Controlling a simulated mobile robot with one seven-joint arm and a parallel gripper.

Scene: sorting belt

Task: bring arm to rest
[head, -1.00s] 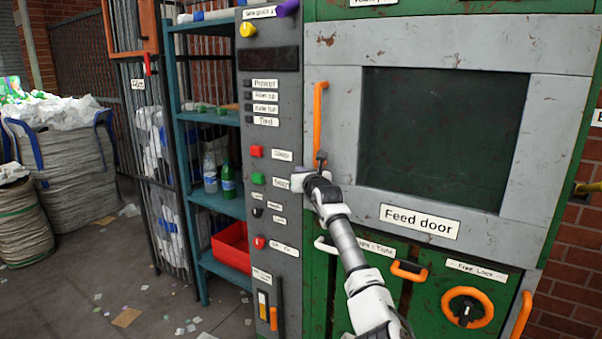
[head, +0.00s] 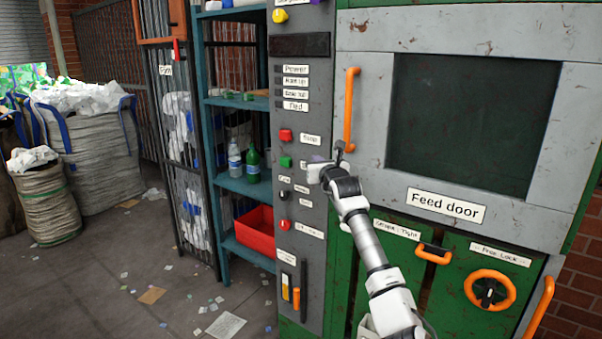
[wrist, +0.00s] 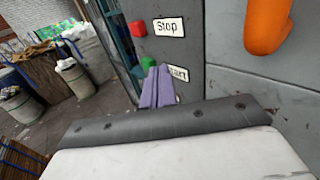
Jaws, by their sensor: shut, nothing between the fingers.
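My gripper (head: 316,166) is in front of the grey control panel (head: 302,230), near the green Start button (head: 286,161). In the wrist view its two purple fingers (wrist: 157,88) are shut together with nothing between them. They partly cover the Start label (wrist: 180,76), and the green button (wrist: 149,63) shows just beyond them, to the left. I cannot tell whether the fingertips touch the panel. The red Stop button (head: 286,135) is above the green one. My arm reaches up from the lower right of the head view.
The feed door (head: 440,208) with its orange handle (head: 351,108) is right of my gripper. An orange knob (head: 488,291) sits lower right. A teal shelf (head: 240,188) with bottles and a red bin (head: 255,232) stands left. Full sacks (head: 95,150) stand at the far left; scraps litter the floor.

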